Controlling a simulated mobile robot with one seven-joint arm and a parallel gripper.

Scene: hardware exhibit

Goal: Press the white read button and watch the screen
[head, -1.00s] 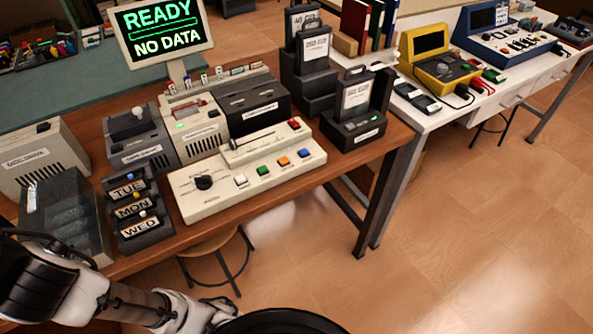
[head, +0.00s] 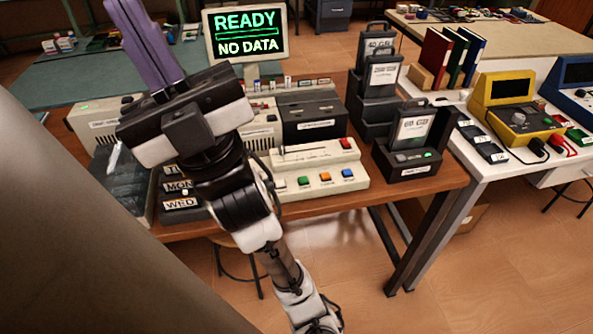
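My gripper (head: 143,42) is raised at the upper left, with purple fingers pointing up and left, away from the console. It touches no button. I cannot tell whether its fingers are parted. My arm hides the console's left part and its black knob.
Green (head: 304,181), orange (head: 325,176) and blue (head: 347,173) buttons sit right of the white one; a red one (head: 346,143) is behind. A black cartridge holder (head: 408,160) stands right. Day blocks (head: 180,203) and a clear-sided box (head: 128,185) are left.

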